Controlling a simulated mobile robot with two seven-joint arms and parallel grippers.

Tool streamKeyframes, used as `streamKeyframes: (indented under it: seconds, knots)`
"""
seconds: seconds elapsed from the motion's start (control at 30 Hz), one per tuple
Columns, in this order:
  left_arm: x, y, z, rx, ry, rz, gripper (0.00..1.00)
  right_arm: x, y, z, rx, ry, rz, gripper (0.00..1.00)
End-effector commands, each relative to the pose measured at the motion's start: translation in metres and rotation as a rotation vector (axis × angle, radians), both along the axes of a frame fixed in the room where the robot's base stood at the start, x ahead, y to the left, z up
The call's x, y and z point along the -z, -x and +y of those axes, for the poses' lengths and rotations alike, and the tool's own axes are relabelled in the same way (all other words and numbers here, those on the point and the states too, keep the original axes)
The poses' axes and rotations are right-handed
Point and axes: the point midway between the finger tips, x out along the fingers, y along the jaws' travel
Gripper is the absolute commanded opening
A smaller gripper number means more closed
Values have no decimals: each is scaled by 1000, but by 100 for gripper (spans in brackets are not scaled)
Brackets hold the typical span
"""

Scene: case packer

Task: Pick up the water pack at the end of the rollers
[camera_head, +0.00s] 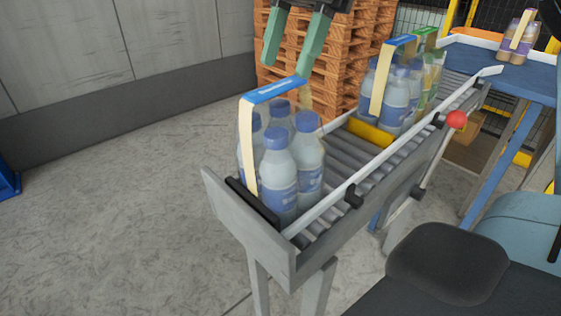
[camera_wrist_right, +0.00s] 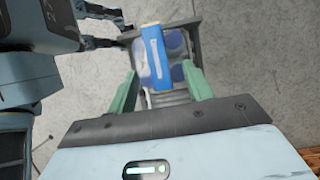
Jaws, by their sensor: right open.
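The water pack (camera_head: 280,160) stands upright at the near end of the rollers. It holds several clear bottles with blue caps and blue labels, under a cream carrying strap with a blue top. My right gripper (camera_head: 290,55) is open, with two green fingers above and just behind the strap in the head view. In the right wrist view the blue strap top (camera_wrist_right: 155,60) lies ahead of my open right gripper (camera_wrist_right: 160,85), roughly between the lines of its fingers. No contact shows.
The roller conveyor (camera_head: 222,200) has a raised end plate and side rail. A second bottle pack (camera_head: 388,95) stands further up, behind a yellow roller (camera_head: 368,133). Wooden pallets (camera_head: 350,50) are stacked behind. A blue table (camera_head: 510,68) stands at right.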

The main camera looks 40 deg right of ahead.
Motion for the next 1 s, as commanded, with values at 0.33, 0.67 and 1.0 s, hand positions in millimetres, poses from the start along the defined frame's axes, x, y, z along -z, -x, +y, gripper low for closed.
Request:
streamKeyframes:
  seconds: [0.33, 0.67, 1.0]
  knots:
    - [-19, -15, 0, -1, 3, -42, 0, 38, 5, 15, -2, 0, 0, 51]
    - [-16, -13, 0, -1, 1, -34, 0, 48, 4, 18, 1, 0, 0, 51]
    - [-15, -10, 1, -1, -1, -29, 0, 47, 4, 18, 0, 0, 0, 10]
